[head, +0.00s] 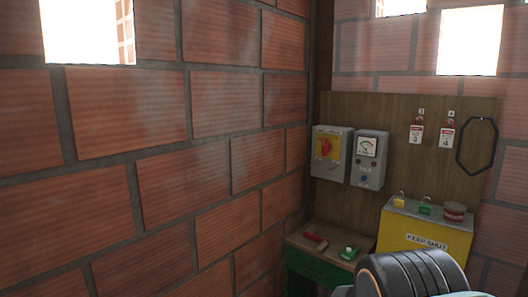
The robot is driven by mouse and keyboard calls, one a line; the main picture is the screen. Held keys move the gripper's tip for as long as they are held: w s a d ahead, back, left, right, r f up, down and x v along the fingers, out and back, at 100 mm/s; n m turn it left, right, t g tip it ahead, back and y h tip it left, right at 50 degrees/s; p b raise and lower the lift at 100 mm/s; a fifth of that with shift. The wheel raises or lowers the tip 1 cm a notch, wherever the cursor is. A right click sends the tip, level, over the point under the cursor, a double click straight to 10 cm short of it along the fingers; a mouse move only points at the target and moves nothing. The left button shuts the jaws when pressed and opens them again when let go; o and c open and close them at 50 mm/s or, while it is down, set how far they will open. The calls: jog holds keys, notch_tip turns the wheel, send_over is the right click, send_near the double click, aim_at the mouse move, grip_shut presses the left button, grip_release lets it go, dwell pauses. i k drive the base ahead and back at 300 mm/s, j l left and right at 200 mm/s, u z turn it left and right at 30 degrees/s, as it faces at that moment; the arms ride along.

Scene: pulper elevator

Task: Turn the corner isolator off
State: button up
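The corner isolator (331,154) is a light grey box on a wooden board in the corner, with a yellow plate and a red handle on its front. The handle looks roughly upright, but it is too small to tell its position for sure. Only a dark rounded link of my arm shows at the bottom right, well below and right of the isolator. My gripper is out of view.
A grey meter box (369,160) hangs right of the isolator. A small green bench (300,241) holds a red tool and a green item. A yellow box (405,232) marked "KEEP SHUT" carries padlocks. Tags (416,134) and a black loop (477,146) hang right. Brick wall closes the left.

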aim_at(327, 147)
jog(key=i+j+z, duration=0.1)
jog(key=i, duration=0.45)
jog(key=i+j+z, duration=0.1)
jog(key=i, duration=0.4)
jog(key=j, duration=0.1)
